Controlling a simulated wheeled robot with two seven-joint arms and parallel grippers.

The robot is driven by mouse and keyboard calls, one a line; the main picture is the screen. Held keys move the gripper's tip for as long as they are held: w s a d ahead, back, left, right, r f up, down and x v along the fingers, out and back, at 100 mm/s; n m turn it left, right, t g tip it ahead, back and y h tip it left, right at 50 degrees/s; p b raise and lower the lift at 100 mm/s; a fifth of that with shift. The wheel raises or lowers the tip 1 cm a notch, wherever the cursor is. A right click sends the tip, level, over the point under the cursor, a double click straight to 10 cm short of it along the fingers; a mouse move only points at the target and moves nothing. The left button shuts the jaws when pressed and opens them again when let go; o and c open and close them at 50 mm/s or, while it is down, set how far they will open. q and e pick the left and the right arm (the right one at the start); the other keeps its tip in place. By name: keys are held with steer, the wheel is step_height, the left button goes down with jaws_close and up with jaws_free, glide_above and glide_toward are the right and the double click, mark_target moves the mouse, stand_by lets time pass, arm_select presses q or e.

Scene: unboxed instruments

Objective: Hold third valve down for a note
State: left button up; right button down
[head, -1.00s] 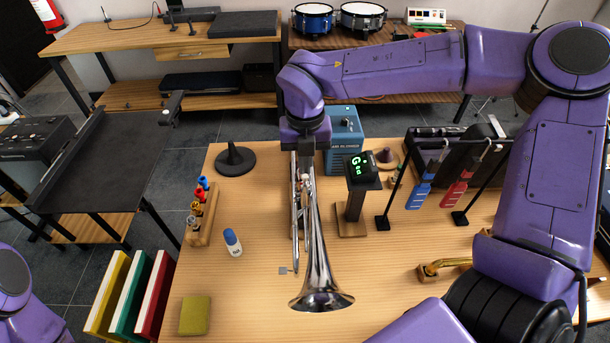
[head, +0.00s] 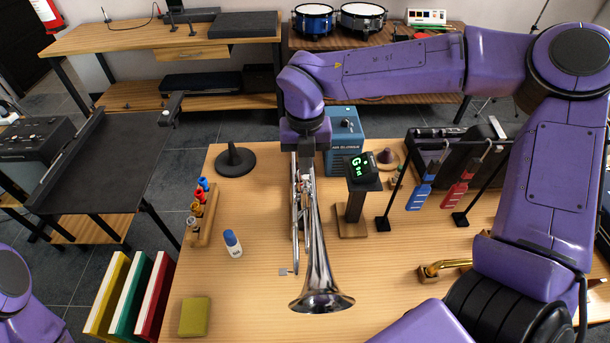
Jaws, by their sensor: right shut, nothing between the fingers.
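A silver trumpet (head: 319,270) stands over the wooden table with its bell toward the front. Its valves are mostly hidden under my right gripper. My right gripper (head: 304,168) points down at the valve section from above, its fingers shut with nothing between them. I cannot tell which valve it touches or how far that valve is down. A tuner (head: 359,165) on a dark post just right of the trumpet shows a green "G" reading. My left gripper is out of view; only a piece of my left arm shows at the lower left edge.
A blue box (head: 344,140) stands behind the tuner. A black cone stand (head: 235,160), a rack of small bottles (head: 203,215), a white bottle (head: 232,243) and a yellow-green cloth (head: 195,316) lie left. A black case (head: 430,150) and hanging brushes (head: 420,192) are right. The table's front middle is clear.

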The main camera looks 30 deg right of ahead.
steer(key=shift+f, duration=0.15)
stand_by(0.5)
steer(key=shift+f+b, duration=1.1)
steer(key=shift+f, duration=0.3)
stand_by(0.5)
step_height(320, 180, up, 7)
steer(key=p, duration=0.6)
steer(key=shift+r, duration=0.1)
stand_by(0.3)
